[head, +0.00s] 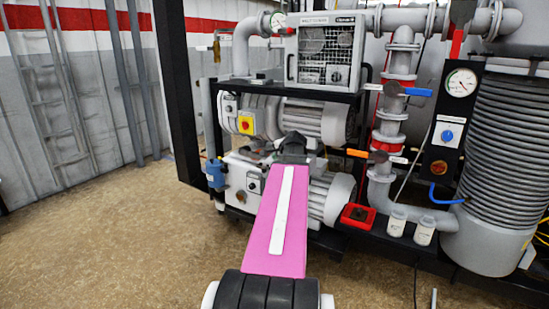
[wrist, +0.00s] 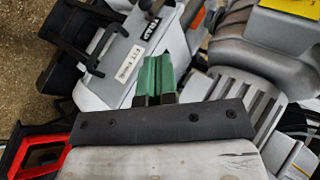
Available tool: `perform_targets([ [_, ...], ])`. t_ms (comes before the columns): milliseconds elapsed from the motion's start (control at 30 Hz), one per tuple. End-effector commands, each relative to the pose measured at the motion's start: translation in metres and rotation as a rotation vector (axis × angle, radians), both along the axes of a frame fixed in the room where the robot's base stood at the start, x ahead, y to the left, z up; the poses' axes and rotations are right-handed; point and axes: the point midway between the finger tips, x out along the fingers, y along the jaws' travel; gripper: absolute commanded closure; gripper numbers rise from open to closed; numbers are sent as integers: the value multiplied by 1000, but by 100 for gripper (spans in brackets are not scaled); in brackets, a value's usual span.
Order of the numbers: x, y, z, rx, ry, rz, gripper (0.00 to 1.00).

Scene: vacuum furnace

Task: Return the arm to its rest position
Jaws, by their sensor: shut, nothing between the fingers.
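My arm (head: 275,222) reaches forward from the bottom middle of the head view, its pink link pointing at the pump stand. Its dark far end (head: 293,146) is in front of the grey pumps, and the fingers cannot be made out there. In the wrist view my gripper (wrist: 155,80) shows as two green fingers, closed together with nothing between them. Behind the fingers are a pale labelled panel (wrist: 135,58) and grey ribbed pump housings (wrist: 245,108). I cannot tell whether the fingers touch anything.
The upper pump (head: 312,120) and lower pump (head: 330,200) sit in a black frame. Valve pipes (head: 398,95), a red tray (head: 357,217), two jars (head: 397,222) and a ribbed cylinder (head: 505,150) stand to the right. The floor (head: 110,240) at left is clear.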

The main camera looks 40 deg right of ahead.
Motion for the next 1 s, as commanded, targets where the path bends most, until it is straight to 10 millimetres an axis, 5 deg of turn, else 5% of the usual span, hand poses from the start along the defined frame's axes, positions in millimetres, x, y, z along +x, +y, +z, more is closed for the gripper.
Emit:
perform_targets([
  [267,0,1,-1,0,1,1,100],
  [433,10,26,-17,-19,41,60,100],
  [733,35,147,-92,-136,231,357,100],
  [1000,32,256,-156,-258,398,657,100],
])
